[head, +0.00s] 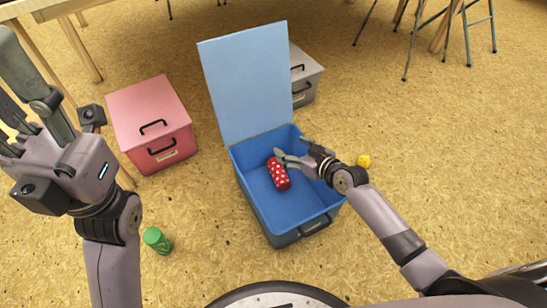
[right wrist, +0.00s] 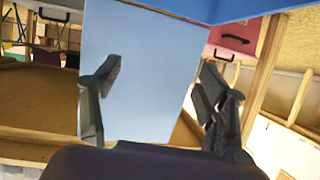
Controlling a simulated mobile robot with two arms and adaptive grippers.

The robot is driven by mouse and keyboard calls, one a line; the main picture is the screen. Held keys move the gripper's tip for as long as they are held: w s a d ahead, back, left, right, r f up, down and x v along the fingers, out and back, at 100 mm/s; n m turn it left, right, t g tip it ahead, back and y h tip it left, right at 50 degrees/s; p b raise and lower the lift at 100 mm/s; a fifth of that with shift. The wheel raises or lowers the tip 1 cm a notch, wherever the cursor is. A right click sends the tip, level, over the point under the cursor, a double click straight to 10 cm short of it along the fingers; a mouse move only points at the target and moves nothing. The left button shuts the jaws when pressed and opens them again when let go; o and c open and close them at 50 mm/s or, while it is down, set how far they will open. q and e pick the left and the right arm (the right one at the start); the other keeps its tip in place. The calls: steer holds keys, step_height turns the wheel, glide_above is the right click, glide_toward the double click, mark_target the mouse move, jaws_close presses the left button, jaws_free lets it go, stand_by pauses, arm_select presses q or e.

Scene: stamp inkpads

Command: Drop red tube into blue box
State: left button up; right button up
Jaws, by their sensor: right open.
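The red tube (head: 278,173) with white dots is inside the open blue box (head: 263,215). It looks to lie at a slant on the box floor, apart from the walls. My right gripper (head: 292,150) is open over the box, its fingers just above and right of the tube; I cannot tell if they touch it. The right wrist view shows its two spread fingers (right wrist: 155,90) empty, with the blue lid (right wrist: 140,75) behind them; the tube is not seen there. My left gripper (head: 12,85) is raised at the far left with its fingers apart and empty.
A pink box (head: 140,105) stands shut to the left and a grey box (head: 308,72) behind the raised lid. A green tube (head: 157,240) stands on the floor at lower left. A yellow object (head: 364,160) is right of the blue box.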

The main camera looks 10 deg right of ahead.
steer(key=v, duration=1.1)
steer(key=shift+s+d, duration=0.15)
steer(key=shift+s, duration=0.2)
steer(key=shift+r, duration=0.1)
